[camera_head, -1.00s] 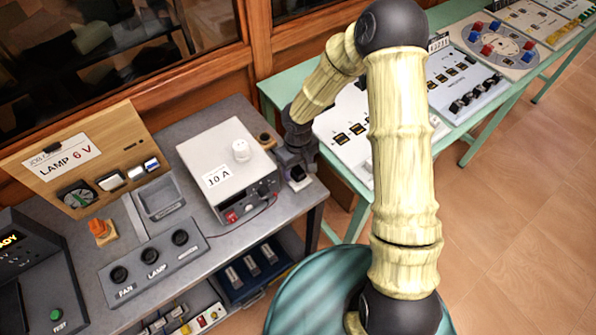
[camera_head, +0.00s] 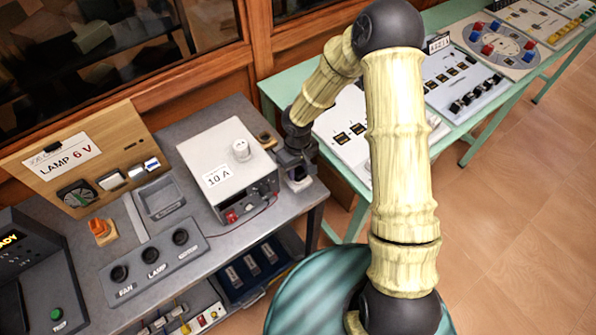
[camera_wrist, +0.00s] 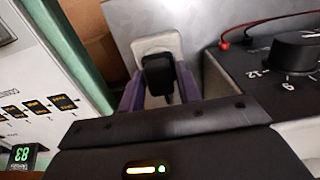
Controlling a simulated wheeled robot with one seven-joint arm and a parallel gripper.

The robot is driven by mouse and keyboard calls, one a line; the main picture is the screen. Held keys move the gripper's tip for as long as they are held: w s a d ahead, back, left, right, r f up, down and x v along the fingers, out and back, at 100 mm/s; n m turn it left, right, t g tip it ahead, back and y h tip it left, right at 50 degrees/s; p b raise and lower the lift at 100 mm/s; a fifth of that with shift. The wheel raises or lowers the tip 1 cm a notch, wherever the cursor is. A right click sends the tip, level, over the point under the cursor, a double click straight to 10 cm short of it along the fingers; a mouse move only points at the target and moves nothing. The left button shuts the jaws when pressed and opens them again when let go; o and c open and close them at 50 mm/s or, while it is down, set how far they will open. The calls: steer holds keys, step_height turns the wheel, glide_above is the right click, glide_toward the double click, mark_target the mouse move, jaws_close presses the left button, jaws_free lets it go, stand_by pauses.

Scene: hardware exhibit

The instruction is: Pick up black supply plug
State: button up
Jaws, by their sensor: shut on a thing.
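The black supply plug (camera_wrist: 158,76) shows in the wrist view between the two purple fingers of my gripper (camera_wrist: 160,92). My gripper is shut on the plug. A pale rounded socket plate (camera_wrist: 152,46) lies right behind the plug; I cannot tell whether the plug still touches it. In the head view my gripper (camera_head: 296,168) is at the right end of the grey bench, over the pale plate (camera_head: 299,184). The plug is mostly hidden by the gripper there.
The power supply box (camera_head: 228,165) marked 10 A stands close left of my gripper; its knob (camera_wrist: 300,50) and red lead show in the wrist view. A green table (camera_head: 275,92) with panels is to the right. A lamp board (camera_head: 75,165) stands at the left.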

mark_target(298, 169)
steer(key=shift+d, duration=0.1)
step_height(298, 169, up, 10)
steer(key=shift+s, duration=0.1)
stand_by(0.4)
